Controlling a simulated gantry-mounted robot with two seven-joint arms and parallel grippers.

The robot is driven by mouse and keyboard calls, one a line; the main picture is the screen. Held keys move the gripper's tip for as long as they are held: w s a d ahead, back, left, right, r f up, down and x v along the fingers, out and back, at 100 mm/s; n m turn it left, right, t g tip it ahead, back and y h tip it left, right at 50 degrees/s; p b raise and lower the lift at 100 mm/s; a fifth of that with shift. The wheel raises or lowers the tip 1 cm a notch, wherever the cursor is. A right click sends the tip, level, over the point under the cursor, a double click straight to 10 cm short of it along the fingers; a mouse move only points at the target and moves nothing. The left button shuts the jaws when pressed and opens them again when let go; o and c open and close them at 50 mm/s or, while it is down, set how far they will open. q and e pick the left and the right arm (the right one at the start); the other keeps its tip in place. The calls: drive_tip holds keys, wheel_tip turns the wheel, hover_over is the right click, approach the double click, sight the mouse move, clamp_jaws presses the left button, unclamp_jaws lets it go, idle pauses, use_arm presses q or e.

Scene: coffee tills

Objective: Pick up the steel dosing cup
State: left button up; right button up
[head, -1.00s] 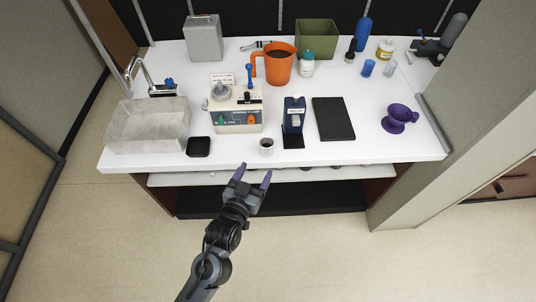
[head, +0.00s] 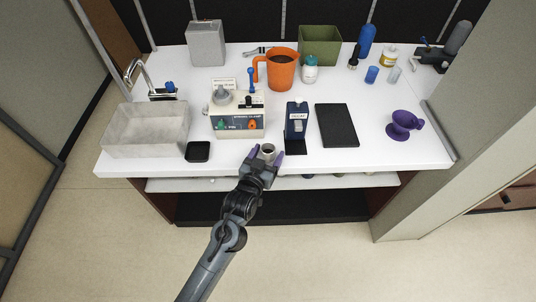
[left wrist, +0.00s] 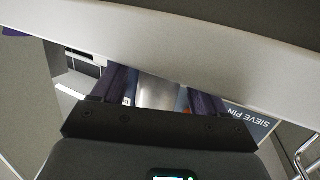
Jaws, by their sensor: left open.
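The small steel dosing cup (head: 267,149) stands near the front edge of the white counter in the head view, left of the blue device. My left gripper (head: 266,154) is open, with its purple fingers on either side of the cup's near part. I cannot tell whether they touch it. In the left wrist view the cup (left wrist: 158,92) shows as a shiny steel surface between the two dark fingers (left wrist: 165,95). Its upper part is hidden there by a grey slab across the picture. My right gripper does not show.
Behind the cup stand a beige machine (head: 237,122) and a blue device (head: 296,120). A black pad (head: 198,151) lies to the left, a dark mat (head: 336,125) to the right. The counter's front edge (head: 330,163) runs close under my gripper.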

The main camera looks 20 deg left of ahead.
use_arm(q)
drive_tip(key=shift+w, duration=0.35)
drive_tip(key=c, duration=1.1)
drive_tip(key=shift+o, duration=0.2)
